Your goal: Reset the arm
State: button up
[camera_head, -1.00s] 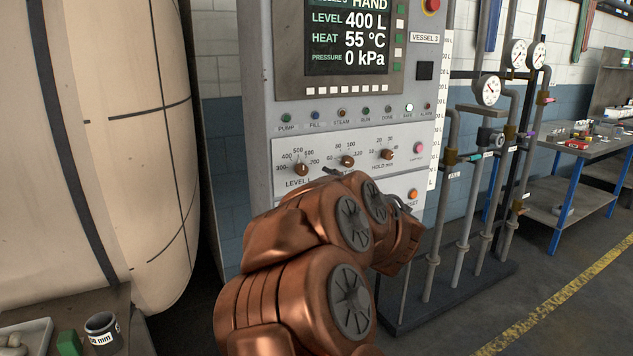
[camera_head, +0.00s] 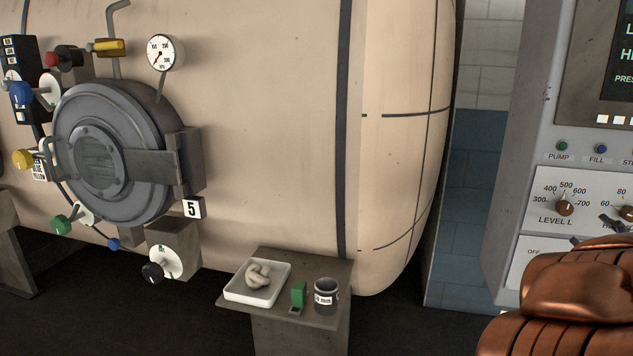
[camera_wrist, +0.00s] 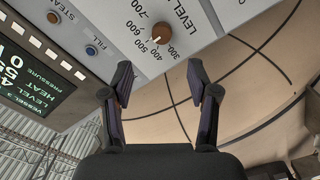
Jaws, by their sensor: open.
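My gripper (camera_wrist: 160,92) shows in the wrist view with its two dark fingers apart and nothing between them. It is in front of the control panel (camera_wrist: 95,25), near the LEVEL L knob (camera_wrist: 158,34), and no contact with the knob shows. In the head view, my copper-coloured arm is at the lower right, in front of the grey control cabinet (camera_head: 526,150). The LEVEL L knob also shows there (camera_head: 565,208). My gripper's fingers are not clearly seen in the head view.
A large beige vessel (camera_head: 270,120) with a round grey door (camera_head: 110,160), valves and a pressure gauge (camera_head: 165,53) fills the left. A small stand (camera_head: 338,275) holds a white tray (camera_head: 238,292), a green item (camera_head: 298,294) and a dark cup (camera_head: 326,297). Dark floor lies below.

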jog(key=s+a+f+m+g+y+p, duration=0.1)
jog(key=s+a+f+m+g+p, duration=0.25)
jog(key=a, duration=0.35)
jog(key=s+a+f+m+g+p, duration=0.25)
jog(key=s+a+g, duration=0.2)
jog(key=a, duration=0.35)
jog(key=s+a+f+m+g+y+p, duration=0.1)
jog(key=s+a+f+m+g+p, duration=0.2)
jog(key=a, duration=0.4)
jog(key=s+a+f+n+g+y+p, duration=0.1)
jog(key=s+a+g+y, duration=0.3)
jog(key=s+a, duration=1.2)
jog(key=a+n+g, duration=0.1)
jog(key=a+g, duration=0.1)
jog(key=g, duration=0.1)
jog(key=shift+s+f+g, duration=0.15)
jog(key=shift+s+g, duration=0.15)
jog(key=shift+s, duration=0.05)
